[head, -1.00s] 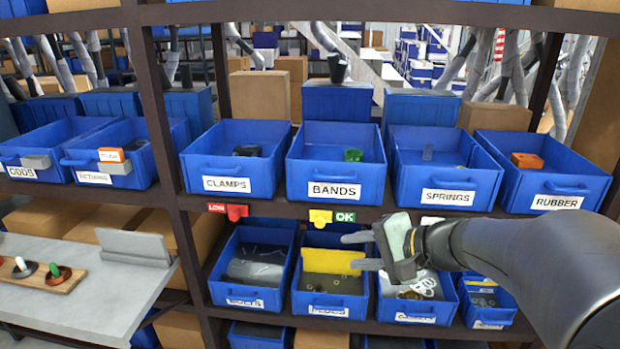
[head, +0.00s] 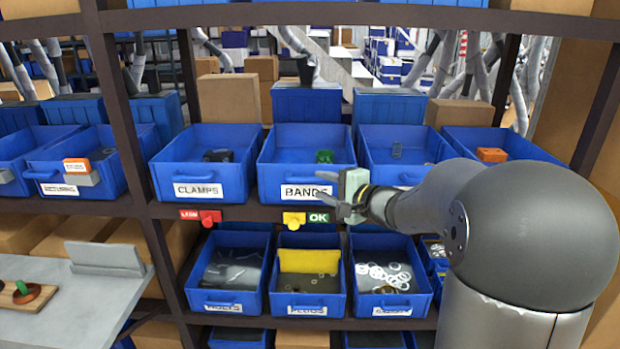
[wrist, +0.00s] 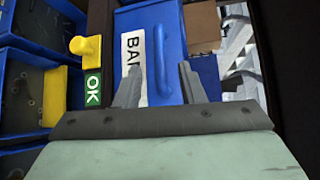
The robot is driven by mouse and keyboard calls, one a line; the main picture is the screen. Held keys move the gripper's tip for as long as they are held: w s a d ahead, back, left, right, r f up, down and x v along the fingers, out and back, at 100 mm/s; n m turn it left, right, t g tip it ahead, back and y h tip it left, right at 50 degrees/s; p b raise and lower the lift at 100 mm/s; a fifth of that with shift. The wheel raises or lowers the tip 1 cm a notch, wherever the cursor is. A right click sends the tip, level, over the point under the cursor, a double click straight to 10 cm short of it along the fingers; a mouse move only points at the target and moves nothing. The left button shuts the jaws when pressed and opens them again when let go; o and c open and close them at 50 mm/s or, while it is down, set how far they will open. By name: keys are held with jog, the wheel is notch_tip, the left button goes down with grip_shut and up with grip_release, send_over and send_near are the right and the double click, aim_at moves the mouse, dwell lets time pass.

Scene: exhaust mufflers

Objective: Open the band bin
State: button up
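The blue band bin (head: 306,165), labelled BANDS, sits on the upper shelf in the head view, between the CLAMPS bin and the springs bin. A small green item (head: 325,156) lies inside it. My gripper (head: 326,190) is in front of the bin's lower right front, fingers pointing left, apart from each other and with nothing between them. In the wrist view my gripper (wrist: 158,80) shows two separated fingers over the band bin's front (wrist: 165,60), covering part of its label. I cannot tell whether the fingertips touch the bin.
The CLAMPS bin (head: 200,185) stands to the left. The PLUGS bin (head: 307,303) and other bins fill the lower shelf. A grey table (head: 60,295) is at the lower left.

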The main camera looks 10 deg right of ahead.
aim_at(309, 181)
jog(key=x, duration=0.5)
jog(key=shift+w+a+p, duration=0.1)
jog(key=shift+p, duration=0.25)
grip_shut()
